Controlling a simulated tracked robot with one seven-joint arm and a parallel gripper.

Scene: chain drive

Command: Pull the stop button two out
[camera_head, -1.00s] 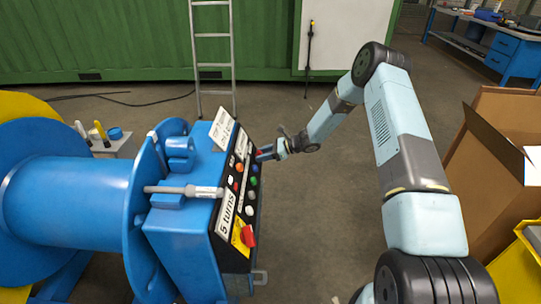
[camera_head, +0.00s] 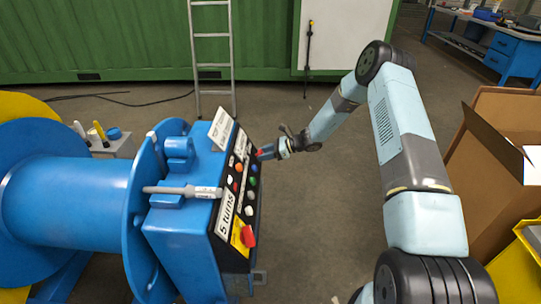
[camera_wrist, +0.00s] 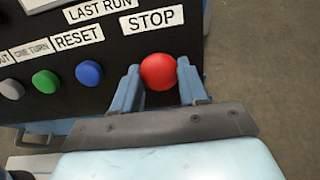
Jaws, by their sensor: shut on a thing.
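A red round stop button (camera_wrist: 158,71) sits under the STOP label (camera_wrist: 152,19) in the wrist view, at the end of a dark control panel. My gripper (camera_wrist: 158,84) has one finger on each side of the button and is shut on it. In the head view my gripper (camera_head: 268,153) reaches the panel's far end from the right, and its fingers largely hide that button. A second, larger red stop button (camera_head: 248,236) on a yellow plate is at the panel's near end, clear of my gripper.
A blue machine (camera_head: 190,240) with a large drum carries the panel. Beside the STOP label are a blue button (camera_wrist: 88,73), a green button (camera_wrist: 45,81) and a white button (camera_wrist: 12,88). A cardboard box (camera_head: 500,170) stands at the right. Floor between is clear.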

